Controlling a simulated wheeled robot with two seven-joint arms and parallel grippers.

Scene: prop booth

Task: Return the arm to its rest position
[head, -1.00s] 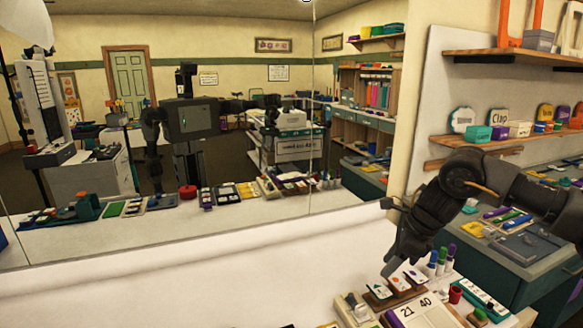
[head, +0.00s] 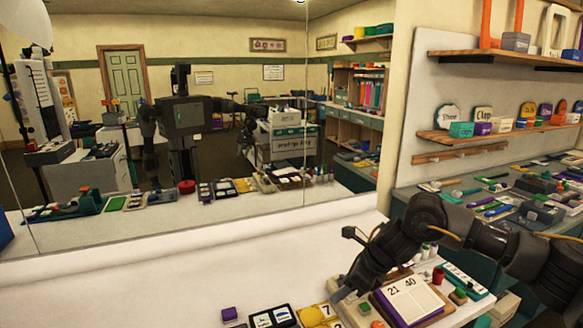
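My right arm comes in from the right edge in the head view and bends down over the white table. Its gripper (head: 346,292) points down and left, just left of the open white booklet (head: 408,296) marked 21 and 40. The fingers are dark and small, and I cannot tell whether they are apart or together. I make out nothing held in them. My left gripper does not show directly. A mirror (head: 200,215) behind the table reflects my body and arms, too small to read the grippers.
Near my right gripper are a red cup (head: 438,275), a white-and-teal tray (head: 463,281), a yellow tray (head: 318,316), a black card tray (head: 272,317) and a purple block (head: 229,314). A cluttered side counter and shelves (head: 500,137) stand at right.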

